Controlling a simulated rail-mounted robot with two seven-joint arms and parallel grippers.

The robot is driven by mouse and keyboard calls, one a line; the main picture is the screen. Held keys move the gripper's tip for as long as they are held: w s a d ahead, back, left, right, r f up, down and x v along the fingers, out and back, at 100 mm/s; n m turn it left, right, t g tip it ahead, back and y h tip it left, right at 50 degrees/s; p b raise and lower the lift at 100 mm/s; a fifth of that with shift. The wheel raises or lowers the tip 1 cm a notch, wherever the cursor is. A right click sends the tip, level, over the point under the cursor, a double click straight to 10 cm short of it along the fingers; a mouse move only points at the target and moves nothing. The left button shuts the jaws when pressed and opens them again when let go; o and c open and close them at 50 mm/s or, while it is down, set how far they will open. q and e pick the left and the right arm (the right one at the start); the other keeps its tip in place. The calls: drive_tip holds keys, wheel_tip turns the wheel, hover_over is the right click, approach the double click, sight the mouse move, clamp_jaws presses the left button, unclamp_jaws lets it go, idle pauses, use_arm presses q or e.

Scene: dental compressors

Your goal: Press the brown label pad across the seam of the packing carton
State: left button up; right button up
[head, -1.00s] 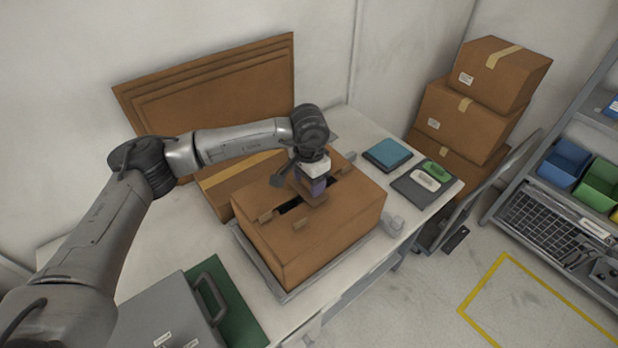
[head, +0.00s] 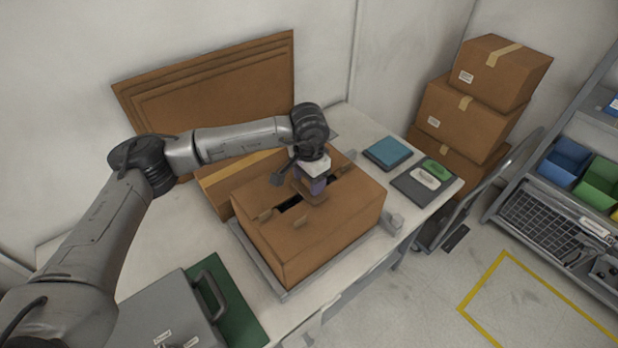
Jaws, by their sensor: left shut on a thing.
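The packing carton (head: 328,237) stands on a grey tray (head: 283,294) on the white table. A dark gap runs along the seam in its top, with small brown tabs beside it. My left gripper (head: 314,192) points down over the middle of the seam, shut on the brown label pad (head: 313,199). The pad is mostly hidden under the gripper, low at the carton top; I cannot tell whether it touches. My right gripper is not in view.
A grey case (head: 165,305) lies on a green mat (head: 238,318) at the front left. A dark tray (head: 408,186) with a white and a green pad and a teal pad stack (head: 387,153) lie to the right. Flat cardboard (head: 215,95) leans at the back.

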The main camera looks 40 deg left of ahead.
use_arm(q)
drive_tip(key=shift+f+b, duration=0.3)
drive_tip(key=shift+f, duration=0.15)
idle(0.3)
drive_tip(key=shift+f, duration=0.2)
idle(0.6)
drive_tip(key=shift+f, duration=0.1)
idle(0.6)
drive_tip(key=o, duration=0.9)
drive_tip(key=shift+r, duration=0.7)
wheel_tip(320, 180, up, 13)
drive_tip(key=shift+f+p, duration=0.15)
drive_tip(key=shift+p, duration=0.65)
